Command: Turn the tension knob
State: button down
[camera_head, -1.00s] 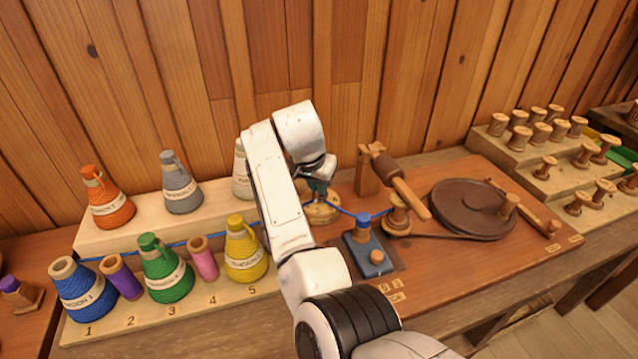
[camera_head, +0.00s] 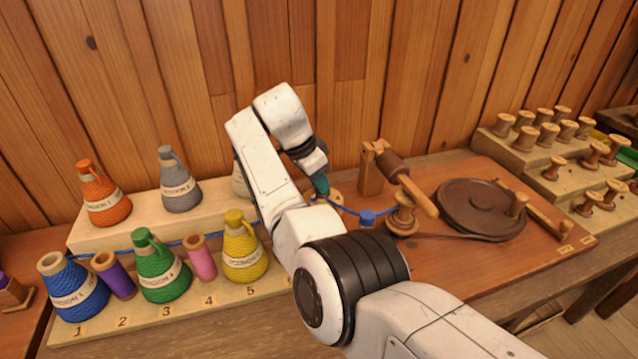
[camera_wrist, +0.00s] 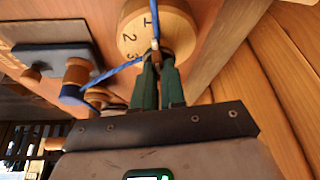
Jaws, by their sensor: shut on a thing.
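The tension knob is a round pale wooden dial (camera_wrist: 172,22) with the numbers 1, 2 and 3 in the wrist view. In the head view only a sliver of the dial (camera_head: 337,197) shows beside my gripper (camera_head: 322,190). In the wrist view, the green fingers of my gripper (camera_wrist: 158,62) are close together at the dial's edge, shut on a small brown part of the knob, mostly hidden between them. Blue thread (camera_wrist: 118,72) comes in from the left, bends near the fingertips and runs up across the dial.
Coloured thread cones, including a yellow one (camera_head: 243,250), stand left.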

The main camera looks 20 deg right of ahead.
dwell(0.3)
jog(key=c, duration=1.2)
grip_release()
jog(key=v, duration=1)
jog(key=shift+r, duration=0.4)
jog(key=shift+a, duration=0.15)
